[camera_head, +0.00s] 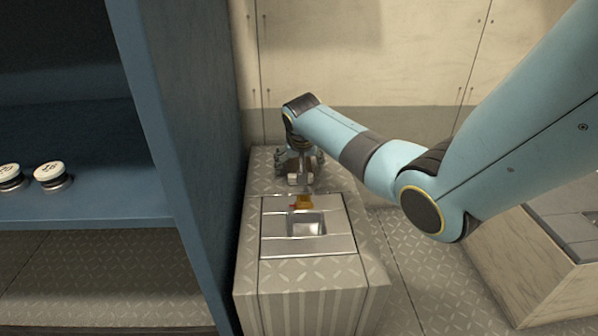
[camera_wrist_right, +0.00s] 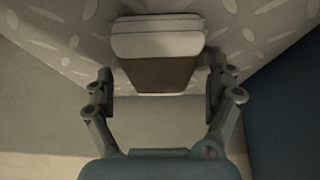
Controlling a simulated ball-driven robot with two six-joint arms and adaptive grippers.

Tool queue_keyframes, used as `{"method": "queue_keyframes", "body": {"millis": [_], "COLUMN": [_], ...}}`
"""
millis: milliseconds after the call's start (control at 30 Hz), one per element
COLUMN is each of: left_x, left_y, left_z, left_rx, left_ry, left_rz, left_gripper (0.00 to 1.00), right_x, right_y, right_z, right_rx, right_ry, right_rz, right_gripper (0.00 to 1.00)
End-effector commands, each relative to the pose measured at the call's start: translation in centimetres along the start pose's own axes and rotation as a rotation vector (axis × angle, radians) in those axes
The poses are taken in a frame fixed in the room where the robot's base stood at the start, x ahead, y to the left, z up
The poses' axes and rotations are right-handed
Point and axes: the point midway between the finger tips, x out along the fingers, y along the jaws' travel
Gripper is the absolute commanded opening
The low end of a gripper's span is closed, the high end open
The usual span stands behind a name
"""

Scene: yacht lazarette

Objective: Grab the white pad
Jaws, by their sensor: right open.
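A block with a white padded top (camera_wrist_right: 157,38) and a brown body lies between the fingers of my right gripper (camera_wrist_right: 160,88) in the right wrist view. My right gripper is open, with one finger on each side of the block and a gap visible on the left. In the head view, my right gripper (camera_head: 299,166) is low over the far end of the metal-plated box, and the block is mostly hidden there. My left gripper is not in view.
The patterned metal box (camera_head: 315,278) holds a grey tray (camera_head: 284,246) with a square recess and a small orange-brown item (camera_head: 302,202) at its far edge. A blue shelf (camera_head: 100,205) on the left carries round white-topped pieces (camera_head: 50,173). A pale wall stands behind.

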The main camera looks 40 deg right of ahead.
Motion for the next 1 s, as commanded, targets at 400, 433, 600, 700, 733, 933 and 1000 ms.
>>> {"method": "queue_keyframes", "body": {"millis": [400,433,600,700,733,933,1000], "left_x": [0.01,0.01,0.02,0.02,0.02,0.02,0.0], "left_y": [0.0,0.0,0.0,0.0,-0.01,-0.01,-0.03], "left_z": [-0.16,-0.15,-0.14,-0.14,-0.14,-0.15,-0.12], "left_rx": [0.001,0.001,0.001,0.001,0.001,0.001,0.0], "left_ry": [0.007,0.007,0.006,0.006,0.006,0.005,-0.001], "left_rz": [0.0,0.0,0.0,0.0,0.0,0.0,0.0], "left_gripper": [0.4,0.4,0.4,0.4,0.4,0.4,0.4], "right_x": [-0.02,-0.02,-0.02,-0.01,-0.01,-0.06,-0.18], "right_y": [0.01,0.0,0.01,0.01,0.01,0.0,0.0], "right_z": [-0.06,-0.06,-0.05,-0.04,-0.04,-0.07,-0.14], "right_rx": [0.0,0.0,0.0,0.0,0.0,0.0,0.001], "right_ry": [0.001,0.001,0.0,0.0,0.0,0.0,0.001], "right_rz": [0.0,0.0,0.0,0.0,0.0,0.0,0.0], "right_gripper": [0.66,0.62,0.4,0.35,0.35,0.34,0.34]}}
